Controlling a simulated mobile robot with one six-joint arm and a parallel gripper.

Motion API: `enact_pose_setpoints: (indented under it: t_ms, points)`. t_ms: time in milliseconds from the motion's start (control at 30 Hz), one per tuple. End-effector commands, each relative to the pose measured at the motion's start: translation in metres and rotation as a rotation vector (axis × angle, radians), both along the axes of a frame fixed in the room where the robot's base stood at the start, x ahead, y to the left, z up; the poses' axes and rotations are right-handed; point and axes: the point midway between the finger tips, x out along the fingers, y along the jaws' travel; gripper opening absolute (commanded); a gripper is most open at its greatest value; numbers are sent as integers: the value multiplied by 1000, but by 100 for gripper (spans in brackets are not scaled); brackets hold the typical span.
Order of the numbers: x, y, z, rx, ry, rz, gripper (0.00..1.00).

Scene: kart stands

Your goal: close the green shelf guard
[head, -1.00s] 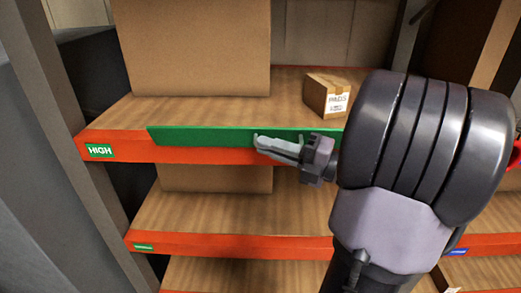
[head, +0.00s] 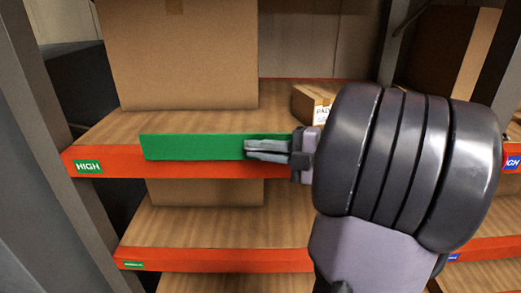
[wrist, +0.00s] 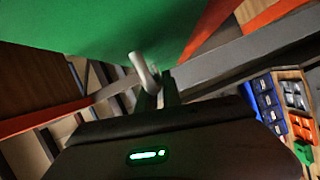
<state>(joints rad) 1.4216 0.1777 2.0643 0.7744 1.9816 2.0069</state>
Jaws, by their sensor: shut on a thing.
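The green shelf guard (head: 192,147) is a long flat panel along the front edge of the top shelf, left of my gripper. It stands roughly upright against the orange shelf beam (head: 110,160). My gripper (head: 250,149) is at the guard's right part, its fingers closed and pointing left across its face. In the wrist view the guard (wrist: 110,25) fills the top, and my gripper's fingers (wrist: 146,75) reach up to its lower edge. The exact contact is hard to make out. My arm hides the guard's right end.
A large cardboard box (head: 180,55) stands on the top shelf behind the guard. A small labelled box (head: 310,103) sits to its right, partly hidden by my arm. A grey upright (head: 45,130) rises at left. Blue and orange bins (wrist: 270,105) show in the wrist view.

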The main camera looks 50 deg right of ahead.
Motion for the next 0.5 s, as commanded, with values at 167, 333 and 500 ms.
enact_pose_setpoints:
  t_ms: [167,333,500]
  points:
    - [0,0,1,-2,-1,0,0]
    - [0,0,1,-1,-2,0,23]
    - [0,0,1,-1,-2,0,31]
